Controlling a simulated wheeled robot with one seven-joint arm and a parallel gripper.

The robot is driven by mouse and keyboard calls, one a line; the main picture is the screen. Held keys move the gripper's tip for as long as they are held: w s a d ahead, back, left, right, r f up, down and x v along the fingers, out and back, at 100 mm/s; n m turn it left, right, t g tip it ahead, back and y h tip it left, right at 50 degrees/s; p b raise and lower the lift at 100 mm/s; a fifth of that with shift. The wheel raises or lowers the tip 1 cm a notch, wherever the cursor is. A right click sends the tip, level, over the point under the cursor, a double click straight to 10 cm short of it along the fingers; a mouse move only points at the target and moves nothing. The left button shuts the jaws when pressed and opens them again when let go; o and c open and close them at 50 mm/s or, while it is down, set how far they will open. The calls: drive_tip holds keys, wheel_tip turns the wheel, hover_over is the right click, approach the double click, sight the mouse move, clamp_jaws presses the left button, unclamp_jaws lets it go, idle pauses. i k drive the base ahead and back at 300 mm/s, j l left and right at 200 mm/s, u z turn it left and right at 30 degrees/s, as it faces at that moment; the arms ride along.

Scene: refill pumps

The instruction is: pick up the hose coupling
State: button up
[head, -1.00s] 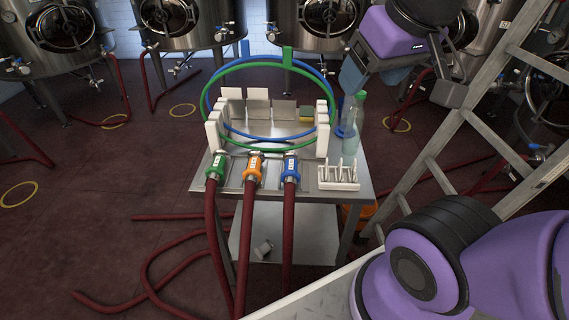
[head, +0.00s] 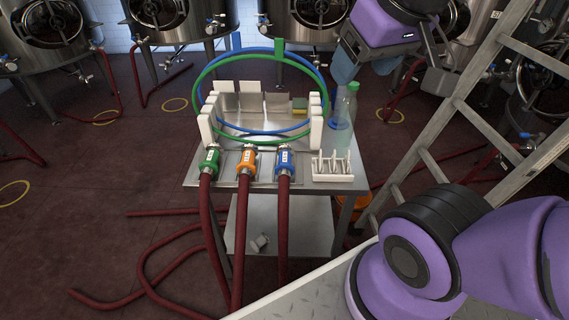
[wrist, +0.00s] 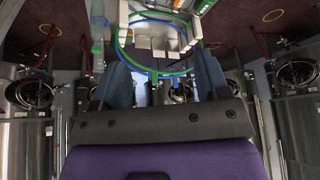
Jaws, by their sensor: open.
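Three hose couplings sit side by side at the table's front edge in the head view: green (head: 209,161), orange (head: 247,161) and blue (head: 284,162). Each is on the end of a dark red hose. A small grey fitting (head: 260,242) lies on the table's lower shelf; I cannot tell if it is a coupling too. My gripper (head: 388,66) is at the upper right of the head view, high and apart from all the couplings. In the wrist view my gripper (wrist: 163,78) has its fingers spread with nothing held between them.
The steel table (head: 345,178) carries white panels, green and blue hoops (head: 196,92), a white rack (head: 333,168) and clear bottles (head: 341,112). A ladder (head: 450,105) stands right of it. Steel tanks (head: 170,12) line the back. Loose hoses (head: 160,290) lie on the floor.

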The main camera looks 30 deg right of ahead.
sight(284, 170)
drive_tip(key=i+j+z, duration=0.1)
drive_tip(key=j, duration=0.2)
drive_tip(key=i+j+z, duration=0.1)
drive_tip(key=j, duration=0.25)
drive_tip(key=i+j+z, duration=0.1)
drive_tip(key=i+j, duration=0.3)
drive_tip(key=j, duration=0.3)
drive_tip(key=i+j+z, duration=0.15)
drive_tip(key=j, duration=0.2)
drive_tip(key=j+z, duration=0.1)
drive_tip(key=j, duration=0.25)
drive_tip(key=i, duration=0.05)
